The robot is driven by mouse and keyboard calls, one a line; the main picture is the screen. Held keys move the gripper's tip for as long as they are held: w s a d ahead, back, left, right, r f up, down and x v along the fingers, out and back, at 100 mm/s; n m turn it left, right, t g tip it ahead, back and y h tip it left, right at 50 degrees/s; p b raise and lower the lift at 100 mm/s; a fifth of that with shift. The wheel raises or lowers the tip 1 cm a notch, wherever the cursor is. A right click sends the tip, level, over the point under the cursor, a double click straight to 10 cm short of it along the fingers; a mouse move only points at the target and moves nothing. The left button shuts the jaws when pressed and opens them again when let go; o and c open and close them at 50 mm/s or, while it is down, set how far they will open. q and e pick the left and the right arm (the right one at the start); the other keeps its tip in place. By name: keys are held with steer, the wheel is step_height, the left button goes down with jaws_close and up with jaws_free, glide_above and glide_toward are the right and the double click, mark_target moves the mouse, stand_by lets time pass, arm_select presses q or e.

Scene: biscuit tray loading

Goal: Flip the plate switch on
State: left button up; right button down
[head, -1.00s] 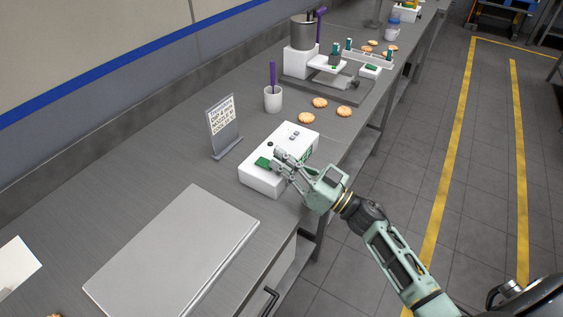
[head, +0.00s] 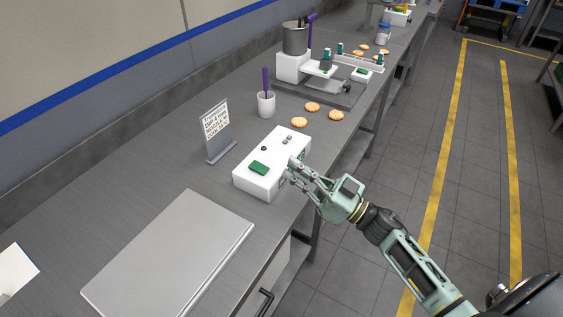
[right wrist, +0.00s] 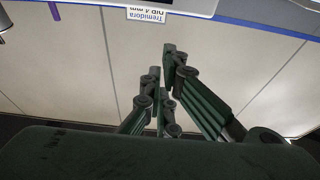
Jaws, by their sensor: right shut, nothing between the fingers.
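A white control box (head: 255,183) stands on the steel bench near its front edge. Its top has a green panel (head: 259,168), a dark round knob (head: 264,148) and small grey switches (head: 288,139). I cannot tell from the markings which control is the plate switch, or its position. My right gripper (head: 292,170) is shut and empty at the box's right, front-facing side. Its fingers partly hide that side, and I cannot tell whether they touch it. In the right wrist view the dark green fingers (right wrist: 163,65) point toward the wall. My left gripper is not in view.
A flat metal plate (head: 165,255) lies on the near bench. Biscuits (head: 312,107) and a machine with a steel pot (head: 295,39) are farther along. The aisle is clear.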

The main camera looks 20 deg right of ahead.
steer(key=shift+s+d+f+b, duration=0.35)
steer(key=shift+s+d+f, duration=0.45)
steer(key=shift+s, duration=0.15)
steer(key=shift+s+d, duration=0.3)
steer(key=shift+s, duration=0.2)
steer(key=shift+f, duration=0.1)
